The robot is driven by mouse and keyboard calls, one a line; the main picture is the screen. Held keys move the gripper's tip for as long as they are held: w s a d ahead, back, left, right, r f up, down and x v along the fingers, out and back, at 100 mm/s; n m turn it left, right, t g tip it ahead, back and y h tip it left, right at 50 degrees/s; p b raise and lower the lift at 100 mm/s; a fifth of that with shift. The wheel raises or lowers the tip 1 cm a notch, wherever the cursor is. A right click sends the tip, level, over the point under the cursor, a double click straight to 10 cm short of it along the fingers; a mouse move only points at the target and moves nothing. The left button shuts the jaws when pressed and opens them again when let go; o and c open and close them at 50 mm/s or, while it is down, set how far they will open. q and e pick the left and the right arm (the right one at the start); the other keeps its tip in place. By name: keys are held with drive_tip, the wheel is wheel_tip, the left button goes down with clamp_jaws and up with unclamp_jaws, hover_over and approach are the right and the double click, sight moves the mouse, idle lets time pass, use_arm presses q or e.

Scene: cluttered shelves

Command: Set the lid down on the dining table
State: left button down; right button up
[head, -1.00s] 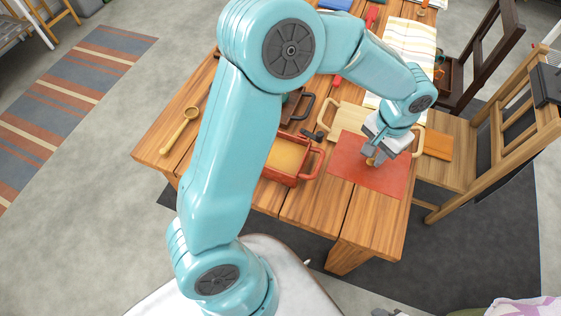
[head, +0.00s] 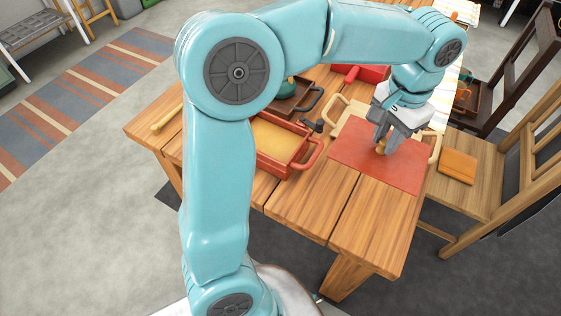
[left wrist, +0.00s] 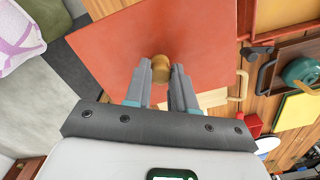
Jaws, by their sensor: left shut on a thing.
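The lid (head: 375,172) is a flat red-orange panel with a small round wooden knob. My left gripper (head: 381,146) is shut on this knob from above. In the left wrist view the lid (left wrist: 115,58) fills much of the upper middle, with the knob between the fingertips (left wrist: 160,72). The lid is over the front right part of the wooden dining table (head: 300,208), close to its edge. I cannot tell whether it touches the tabletop or hangs just above it. My right gripper is not in view.
A red box with a yellowish inside (head: 258,163) stands left of the lid. A pale tray with handles (head: 346,122) is partly hidden behind the lid. A brown tray (head: 296,100) lies farther back. A wooden chair (head: 470,200) stands close on the right. Bare planks show in front.

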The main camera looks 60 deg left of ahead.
use_arm(q)
drive_tip(key=shift+s+d+r, duration=0.1)
drive_tip(key=shift+s+r, duration=0.05)
drive_tip(key=shift+f+b, duration=1.25)
drive_tip(key=shift+f, duration=8.8)
drive_tip(key=shift+f, duration=0.15)
drive_tip(key=c, duration=0.9)
unclamp_jaws()
drive_tip(key=shift+c, duration=0.2)
